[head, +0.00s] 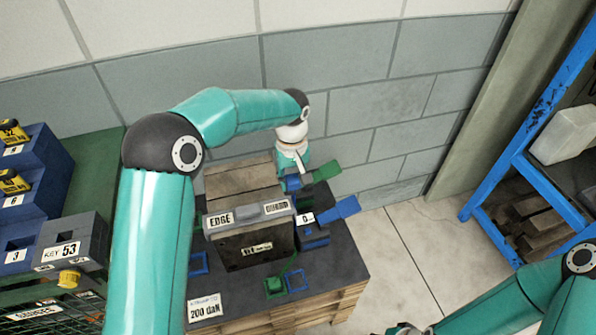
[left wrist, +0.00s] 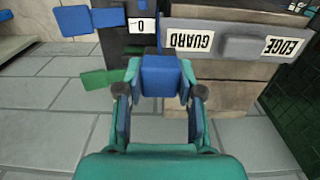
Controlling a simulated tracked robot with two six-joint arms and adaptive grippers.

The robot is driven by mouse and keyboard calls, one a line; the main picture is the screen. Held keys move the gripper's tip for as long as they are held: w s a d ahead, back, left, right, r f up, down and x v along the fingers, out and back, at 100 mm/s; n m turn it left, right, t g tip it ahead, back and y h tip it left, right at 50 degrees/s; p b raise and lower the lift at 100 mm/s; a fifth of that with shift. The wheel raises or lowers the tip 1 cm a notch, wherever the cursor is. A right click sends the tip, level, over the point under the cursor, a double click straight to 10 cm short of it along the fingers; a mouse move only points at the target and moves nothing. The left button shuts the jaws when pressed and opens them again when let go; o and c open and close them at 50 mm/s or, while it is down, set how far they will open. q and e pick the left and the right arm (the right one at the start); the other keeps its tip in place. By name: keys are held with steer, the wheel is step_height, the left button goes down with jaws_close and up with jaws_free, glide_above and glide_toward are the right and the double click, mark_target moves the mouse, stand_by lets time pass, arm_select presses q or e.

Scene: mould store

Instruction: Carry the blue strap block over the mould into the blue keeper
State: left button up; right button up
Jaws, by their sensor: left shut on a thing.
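The blue strap block (left wrist: 160,78) is between the fingers of my left gripper (left wrist: 159,88), which is shut on it. In the head view, my left gripper (head: 296,172) is low behind the mould's right side, and a little blue shows there. The mould (head: 250,245) stands on a dark top, with EDGE and GUARD labels on its upper edge. A blue square frame (head: 197,264) lies left of the mould and another (head: 296,281) lies in front right. I cannot tell which is the blue keeper.
A green square piece (head: 275,288) with a thin green line lies in front of the mould. A dark box with a blue lever (head: 339,208) stands at right, a green lever (head: 327,170) behind it. Storage bins (head: 68,240) are at left, a blue rack (head: 540,170) at right.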

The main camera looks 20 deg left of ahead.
arm_select(q)
steer(key=shift+a+r, duration=0.25)
steer(key=shift+s+a+b, duration=0.6)
steer(key=shift+s+a, duration=0.75)
steer(key=shift+a, duration=0.65)
steer(key=shift+s+a+b, duration=0.55)
steer(key=shift+s+a, duration=0.85)
steer(key=shift+a, duration=0.6)
steer(key=shift+s+a+b, duration=0.6)
steer(key=shift+s+a, duration=0.75)
steer(key=shift+a, duration=0.65)
steer(key=shift+s+a, duration=4.85)
steer(key=shift+a, duration=2.35)
step_height(320, 180, down, 24)
steer(key=b, duration=2)
steer(key=shift+f, duration=0.25)
